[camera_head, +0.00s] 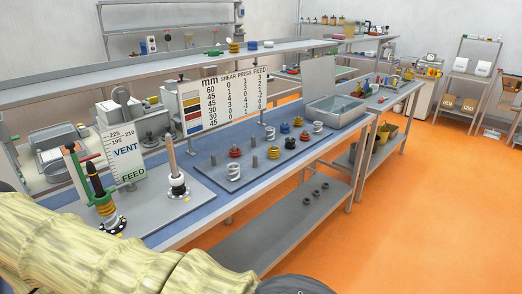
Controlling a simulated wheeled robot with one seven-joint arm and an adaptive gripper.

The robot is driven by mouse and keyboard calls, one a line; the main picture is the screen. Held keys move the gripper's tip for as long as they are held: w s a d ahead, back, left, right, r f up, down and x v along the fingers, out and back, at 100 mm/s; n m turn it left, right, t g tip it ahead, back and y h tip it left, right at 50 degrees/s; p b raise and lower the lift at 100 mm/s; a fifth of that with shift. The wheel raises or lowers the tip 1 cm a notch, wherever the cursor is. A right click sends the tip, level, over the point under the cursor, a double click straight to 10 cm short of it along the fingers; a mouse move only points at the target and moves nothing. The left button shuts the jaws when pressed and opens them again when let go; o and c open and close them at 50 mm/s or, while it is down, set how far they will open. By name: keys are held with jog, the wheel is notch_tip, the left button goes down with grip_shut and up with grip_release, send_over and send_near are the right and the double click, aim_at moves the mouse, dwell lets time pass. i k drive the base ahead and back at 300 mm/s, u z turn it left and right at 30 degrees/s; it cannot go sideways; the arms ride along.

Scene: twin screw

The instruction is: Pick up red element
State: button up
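Red ring-shaped or coil elements stand on the grey plate (222,182) on the workbench. One red element (235,152) is on the left part of the plate, and another red element (304,136) is farther back to the right. Each is close to other parts on the plate. My arm, in a cream sleeve, crosses the bottom left of the view and ends near a dark rounded part at the bottom edge. My gripper's fingers do not show. Nothing is seen touching the red elements.
White coils (234,172), dark rings (290,143) and bare grey pegs (213,159) crowd the plate. A number board (235,97) stands behind. A grey tray (338,111) is at right. Orange floor is open at right.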

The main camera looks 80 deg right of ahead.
aim_at(237, 154)
jog(key=k, duration=0.55)
jog(key=z, duration=1.55)
jog(key=i, duration=0.1)
jog(key=z, duration=0.2)
